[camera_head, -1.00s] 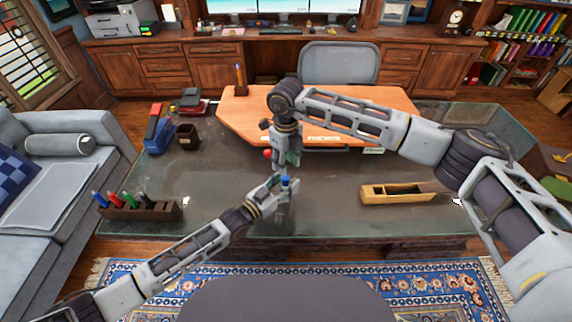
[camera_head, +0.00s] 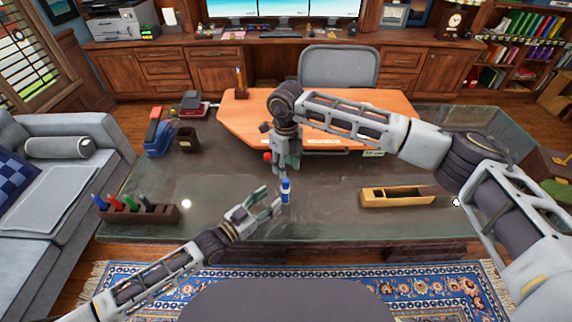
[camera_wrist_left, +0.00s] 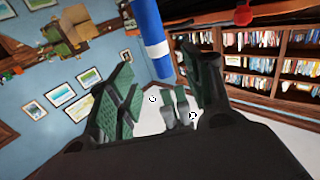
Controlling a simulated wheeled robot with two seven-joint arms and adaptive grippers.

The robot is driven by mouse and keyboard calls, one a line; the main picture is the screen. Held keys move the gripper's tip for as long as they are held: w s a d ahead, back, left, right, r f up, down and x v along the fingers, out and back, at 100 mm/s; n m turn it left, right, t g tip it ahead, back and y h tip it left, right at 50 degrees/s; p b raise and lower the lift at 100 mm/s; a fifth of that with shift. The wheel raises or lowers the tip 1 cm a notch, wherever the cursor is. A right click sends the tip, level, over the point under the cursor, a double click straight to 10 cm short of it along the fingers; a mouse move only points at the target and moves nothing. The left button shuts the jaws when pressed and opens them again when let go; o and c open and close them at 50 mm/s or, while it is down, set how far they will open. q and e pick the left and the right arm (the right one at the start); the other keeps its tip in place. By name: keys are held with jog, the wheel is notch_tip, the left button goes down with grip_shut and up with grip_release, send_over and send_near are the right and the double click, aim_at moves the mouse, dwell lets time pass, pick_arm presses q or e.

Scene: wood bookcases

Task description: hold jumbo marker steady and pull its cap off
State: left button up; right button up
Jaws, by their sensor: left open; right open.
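The jumbo marker (camera_head: 285,190), blue with a white band, is upright near the middle of the glass desk's front. In the left wrist view the marker (camera_wrist_left: 152,40) shows at the top, beyond my fingers. I cannot tell which part is its cap or whether its base touches the desk. My left gripper (camera_head: 268,200) is open and empty, just left of the marker. Its green-padded fingers also show in the left wrist view (camera_wrist_left: 165,90). My right gripper (camera_head: 283,167) is open, pointing down right above the marker's top; whether it touches is unclear.
A rack (camera_head: 135,212) of several coloured markers stands at the desk's left front. A yellow wooden box (camera_head: 398,197) lies to the right. A dark cup (camera_head: 187,139) and a blue-red item (camera_head: 156,135) stand at the back left. The desk around the marker is clear.

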pick_arm(q)
jog(key=shift+v, duration=1.7)
jog(key=shift+o, duration=0.3)
